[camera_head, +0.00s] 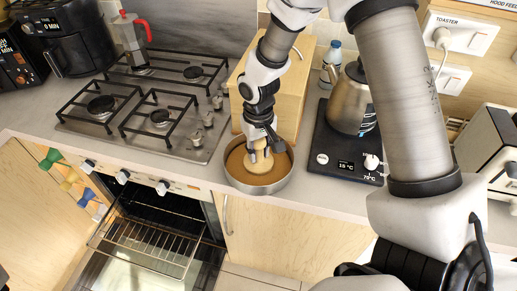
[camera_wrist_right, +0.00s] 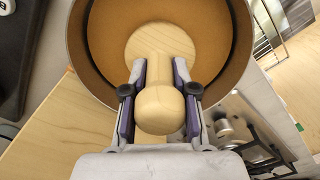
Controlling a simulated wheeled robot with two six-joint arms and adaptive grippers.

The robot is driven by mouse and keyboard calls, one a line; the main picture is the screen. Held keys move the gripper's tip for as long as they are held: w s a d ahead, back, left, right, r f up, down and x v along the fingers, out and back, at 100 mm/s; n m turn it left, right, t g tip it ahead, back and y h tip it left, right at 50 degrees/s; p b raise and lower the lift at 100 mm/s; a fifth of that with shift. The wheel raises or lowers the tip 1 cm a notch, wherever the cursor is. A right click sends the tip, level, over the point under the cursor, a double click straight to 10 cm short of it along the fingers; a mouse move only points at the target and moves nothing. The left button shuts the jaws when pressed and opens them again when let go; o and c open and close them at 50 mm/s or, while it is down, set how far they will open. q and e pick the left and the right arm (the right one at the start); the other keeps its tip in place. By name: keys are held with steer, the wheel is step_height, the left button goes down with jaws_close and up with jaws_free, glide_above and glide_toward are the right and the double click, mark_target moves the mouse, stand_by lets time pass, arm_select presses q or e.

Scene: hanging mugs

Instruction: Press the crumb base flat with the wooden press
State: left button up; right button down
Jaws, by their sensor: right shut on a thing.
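A round metal pan (camera_head: 231,180) with a brown crumb base (camera_head: 240,166) inside stands on the counter in front of a wooden box. The wooden press (camera_head: 262,165) is upright inside the pan, its round foot over the crumb. My right gripper (camera_head: 261,152) is shut on the press's handle from above. In the right wrist view the press (camera_wrist_right: 160,105) shows its rounded knob between the two fingers, with its disc low in the pan (camera_wrist_right: 76,45) near one side. Whether the disc touches the crumb (camera_wrist_right: 215,45) I cannot tell. My left gripper is not in view.
A gas hob (camera_head: 160,105) with a moka pot (camera_head: 133,42) is left of the pan. The wooden box (camera_head: 290,95) stands right behind it. A kettle (camera_head: 347,100) on a dark base (camera_head: 335,152) is to the right. The oven door below is open with its rack (camera_head: 150,240) showing.

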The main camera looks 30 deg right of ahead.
steer(key=shift+r+p, duration=3.25)
steer(key=shift+r, duration=0.25)
steer(key=shift+w+r+p, duration=0.1)
steer(key=shift+r+p, duration=0.5)
step_height(320, 180, up, 4)
steer(key=p, duration=0.3)
steer(key=shift+f, duration=0.1)
